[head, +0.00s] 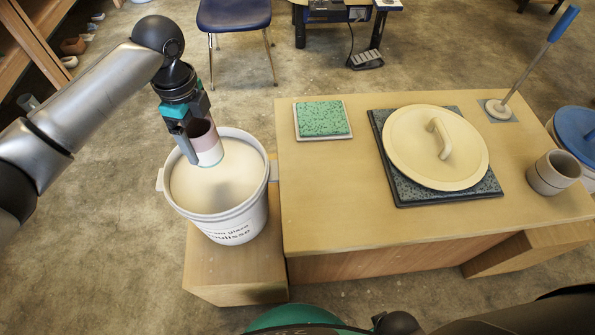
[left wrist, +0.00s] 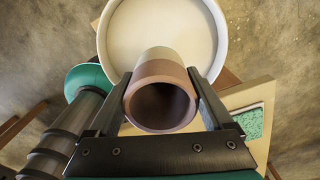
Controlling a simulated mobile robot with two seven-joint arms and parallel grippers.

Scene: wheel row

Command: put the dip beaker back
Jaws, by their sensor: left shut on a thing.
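A beaker (head: 208,150), brownish pink above and pale below, is held by my left gripper (head: 192,142) over the far part of the white glaze bucket (head: 235,222). In the left wrist view the fingers of my left gripper (left wrist: 164,100) stand on both sides of the beaker (left wrist: 165,70), with its open mouth toward the camera and its pale end over the cream bucket contents. I cannot tell how far its lower end is above the contents. My right gripper is not in view.
The bucket stands on a low wooden block (head: 235,275) left of a wooden table (head: 335,200). The table holds a green square pad (head: 322,118), a cream lid (head: 415,150) on a dark slab (head: 400,190), a grey banded cup (head: 552,173) and a blue-handled tool (head: 540,55).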

